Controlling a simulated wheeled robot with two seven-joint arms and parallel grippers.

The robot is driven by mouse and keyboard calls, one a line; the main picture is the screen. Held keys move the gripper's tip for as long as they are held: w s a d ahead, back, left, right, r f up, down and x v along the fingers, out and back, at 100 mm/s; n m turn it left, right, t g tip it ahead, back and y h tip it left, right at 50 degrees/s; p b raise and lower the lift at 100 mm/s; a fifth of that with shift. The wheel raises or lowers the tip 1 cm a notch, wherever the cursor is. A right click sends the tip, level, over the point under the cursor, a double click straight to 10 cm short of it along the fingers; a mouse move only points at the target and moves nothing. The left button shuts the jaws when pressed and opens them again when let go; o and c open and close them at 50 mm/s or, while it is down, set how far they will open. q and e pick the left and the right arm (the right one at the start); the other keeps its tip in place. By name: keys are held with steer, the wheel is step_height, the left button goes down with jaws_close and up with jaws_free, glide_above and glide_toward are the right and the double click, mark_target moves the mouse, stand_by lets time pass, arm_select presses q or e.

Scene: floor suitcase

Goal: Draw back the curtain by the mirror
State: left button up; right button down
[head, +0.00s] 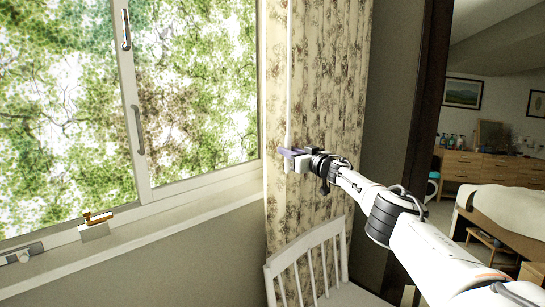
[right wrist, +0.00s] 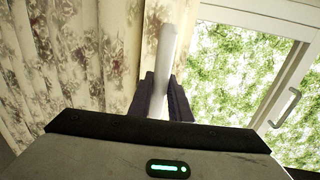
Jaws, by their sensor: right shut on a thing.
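The patterned cream curtain (head: 335,80) hangs bunched at the right side of the window in the head view; it also fills the left of the right wrist view (right wrist: 70,50). A thin white rod (head: 290,75) hangs upright along the curtain's left part. My right gripper (head: 288,155) is shut on this rod; the right wrist view shows the rod (right wrist: 165,55) between the dark fingers. The dark-framed mirror (head: 433,90) stands at the right, showing a bedroom. My left gripper is out of view.
The window (head: 190,90) with its handles and sill (head: 140,235) lies left of the curtain. A white slatted chair (head: 312,260) stands below the gripper, in front of the curtain. A bed (head: 505,205) and a wooden dresser (head: 500,170) show at the right.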

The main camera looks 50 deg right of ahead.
steer(key=shift+d, duration=0.1)
stand_by(0.3)
steer(key=c, duration=1.6)
jaws_free()
steer(key=shift+c, duration=0.2)
